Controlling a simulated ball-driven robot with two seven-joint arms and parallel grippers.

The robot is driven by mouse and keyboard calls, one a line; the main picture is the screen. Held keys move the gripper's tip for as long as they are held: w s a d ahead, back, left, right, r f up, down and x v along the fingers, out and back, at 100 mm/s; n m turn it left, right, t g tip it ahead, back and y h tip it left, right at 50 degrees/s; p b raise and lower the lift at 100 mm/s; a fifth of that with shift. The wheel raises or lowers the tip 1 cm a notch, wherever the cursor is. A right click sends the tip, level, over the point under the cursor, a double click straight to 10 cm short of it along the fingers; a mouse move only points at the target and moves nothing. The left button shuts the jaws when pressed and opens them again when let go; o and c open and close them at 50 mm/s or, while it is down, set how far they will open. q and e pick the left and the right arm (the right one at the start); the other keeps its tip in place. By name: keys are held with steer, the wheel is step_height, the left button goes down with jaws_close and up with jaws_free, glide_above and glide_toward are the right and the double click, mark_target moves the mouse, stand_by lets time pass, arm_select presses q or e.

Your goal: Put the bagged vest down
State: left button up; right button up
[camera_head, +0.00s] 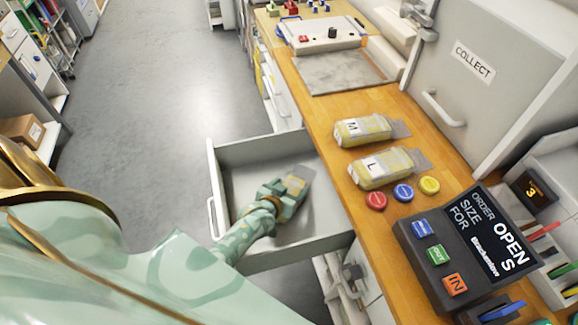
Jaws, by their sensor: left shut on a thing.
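My left gripper (285,193) reaches into the open grey drawer (237,153) below the counter. It is shut on a bagged vest (297,185), of which a yellowish part and a grey flap show past the fingers. The gripper hides the rest of this bag, and I cannot tell whether it touches the drawer floor. Two other bagged vests lie on the wooden counter: one marked M (365,130) and one marked L (382,168). My right gripper is not in view.
Red, blue and yellow round buttons (402,193) sit near the L bag. A dark console (440,255) shows "ORDER SIZE FOR" and "OPEN S". A grey hatch marked COLLECT (473,62) stands behind the counter. A grey mat (338,72) lies bare farther along. The drawer holds nothing else visible.

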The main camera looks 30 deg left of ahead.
arm_select(q)
steer(key=shift+r, duration=0.1)
steer(key=o, duration=0.6)
steer(key=shift+f, duration=0.2)
steer(key=o, duration=0.4)
steer(key=shift+r, duration=0.3)
steer(key=p+v, duration=0.3)
steer(key=v, duration=0.4)
steer(key=shift+s, duration=0.15)
